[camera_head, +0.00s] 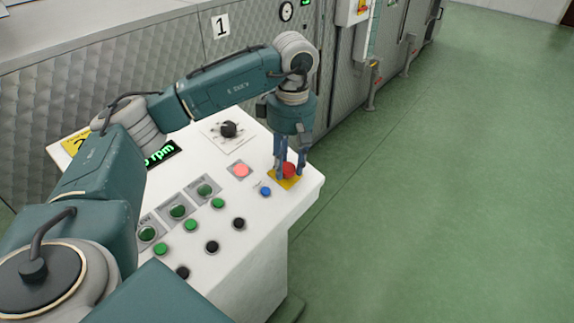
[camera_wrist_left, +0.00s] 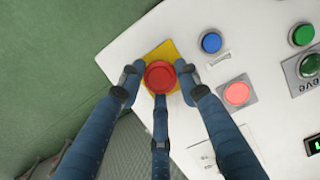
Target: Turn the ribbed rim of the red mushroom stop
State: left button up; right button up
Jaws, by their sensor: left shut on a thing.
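The red mushroom stop (camera_head: 289,169) sits on a yellow square plate (camera_head: 286,183) near the far right corner of the white console. In the left wrist view the red stop (camera_wrist_left: 160,76) is round and seen from above, on its yellow plate (camera_wrist_left: 160,52). My left gripper (camera_head: 287,172) points down over it, with its blue fingers around the stop. In the wrist view, the fingers of my left gripper (camera_wrist_left: 158,82) close on its rim from several sides. The ribs of the rim are too small to make out. My right gripper is not in view.
The white console (camera_head: 262,238) carries a blue button (camera_head: 265,190), a lit red button (camera_head: 240,170), a black rotary knob (camera_head: 229,129), and several green and black buttons. A metal-clad machine stands behind. Green floor (camera_head: 440,200) lies open to the right.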

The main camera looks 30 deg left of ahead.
pick_arm(q)
jog(key=shift+s+d+f+m, duration=0.15)
jog(key=shift+f+m, duration=0.1)
jog(key=shift+m, duration=0.25)
jog(key=o, duration=1.1)
jog(key=shift+w+d+r, duration=0.1)
jog(key=shift+d+r, duration=0.05)
jog(key=shift+r, duration=1.9)
jog(key=shift+w+d+r, duration=0.1)
jog(key=shift+r, duration=1.9)
jog(key=shift+w+d+r, duration=0.1)
jog(key=shift+d+r, duration=0.05)
jog(key=shift+r, duration=1.9)
